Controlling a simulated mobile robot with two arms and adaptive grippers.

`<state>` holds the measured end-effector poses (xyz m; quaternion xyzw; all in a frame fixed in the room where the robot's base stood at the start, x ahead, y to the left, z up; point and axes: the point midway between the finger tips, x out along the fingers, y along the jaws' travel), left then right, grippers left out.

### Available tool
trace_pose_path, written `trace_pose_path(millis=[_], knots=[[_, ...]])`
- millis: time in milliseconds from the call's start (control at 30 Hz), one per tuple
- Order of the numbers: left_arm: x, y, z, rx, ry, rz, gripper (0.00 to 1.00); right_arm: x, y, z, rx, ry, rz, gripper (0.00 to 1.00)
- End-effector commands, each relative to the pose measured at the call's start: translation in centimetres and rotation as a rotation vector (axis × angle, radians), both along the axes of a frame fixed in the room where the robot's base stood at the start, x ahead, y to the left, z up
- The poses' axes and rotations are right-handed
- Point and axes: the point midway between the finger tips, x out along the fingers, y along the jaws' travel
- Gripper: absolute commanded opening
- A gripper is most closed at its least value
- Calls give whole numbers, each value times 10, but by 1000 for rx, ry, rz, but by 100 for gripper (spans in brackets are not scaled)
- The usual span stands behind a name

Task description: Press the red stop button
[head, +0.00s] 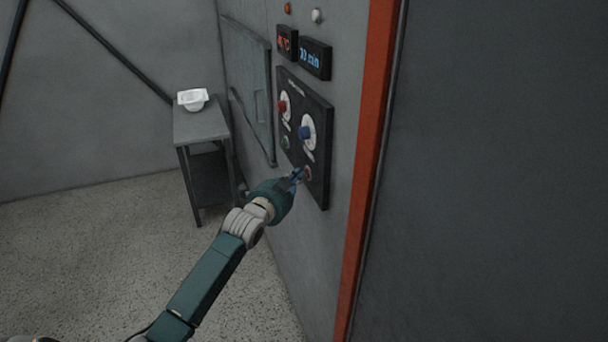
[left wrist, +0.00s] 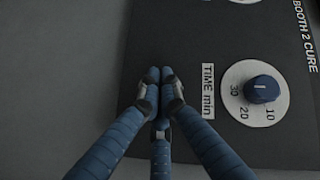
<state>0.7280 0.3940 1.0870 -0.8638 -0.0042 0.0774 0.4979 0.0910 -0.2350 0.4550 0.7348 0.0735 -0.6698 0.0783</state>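The red stop button (head: 308,173) sits low on the dark control panel (head: 318,190) in the head view, partly covered by my left fingertips. My left gripper (head: 300,174) comes in from the left with its blue fingers at the button. I cannot tell whether they touch it. In the left wrist view the fingertips (left wrist: 160,75) are together over the panel, with nothing seen between them. The button is not seen in that view. My right gripper is not in view.
The panel also bears a red knob (head: 282,106), a blue knob (head: 305,132) and a green button (head: 286,142). Displays (head: 315,58) sit above it. An orange post (head: 366,150) stands to the right. A side table (head: 200,125) with a white shell (head: 193,99) stands behind.

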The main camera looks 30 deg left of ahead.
Motion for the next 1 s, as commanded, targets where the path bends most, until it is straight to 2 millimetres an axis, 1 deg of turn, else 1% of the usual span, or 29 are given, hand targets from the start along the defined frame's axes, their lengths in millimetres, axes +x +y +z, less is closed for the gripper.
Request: trace_pose_path(millis=[167, 500, 800, 1000], knots=[[-1, 1, 1, 0, -1, 0, 0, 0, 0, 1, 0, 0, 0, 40], [-12, 10, 1, 0, -1, -1, 0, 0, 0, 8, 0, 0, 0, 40], [-13, 11, 1, 0, -1, 0, 0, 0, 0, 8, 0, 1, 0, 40], [-26, 23, 2, 3, 0, 1, 0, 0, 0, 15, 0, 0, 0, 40]])
